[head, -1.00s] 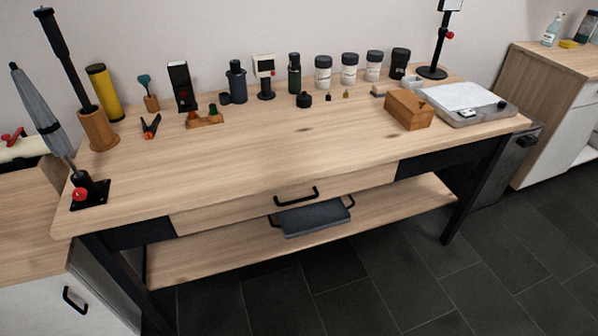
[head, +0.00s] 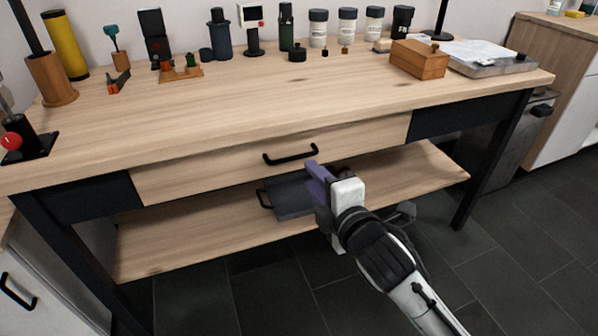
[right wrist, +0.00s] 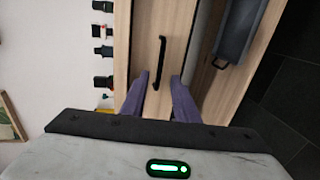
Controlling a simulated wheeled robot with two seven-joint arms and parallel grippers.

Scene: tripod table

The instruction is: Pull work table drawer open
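The work table (head: 250,105) has a wide wooden drawer (head: 215,172) under its top, flush with the front. The drawer's black bar handle (head: 291,154) also shows in the right wrist view (right wrist: 161,62). My right gripper (head: 314,178) is in front of the table, just below and right of the handle, apart from it. In the right wrist view its two purple fingers (right wrist: 160,82) are spread with nothing between them, and the handle lies ahead, between their lines. My left gripper is not in view.
A dark grey tray (head: 290,198) with black handles lies on the lower shelf (head: 180,238), partly hidden by my right gripper. Bottles, jars and a wooden box (head: 418,60) stand along the back of the tabletop. The dark floor in front is clear.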

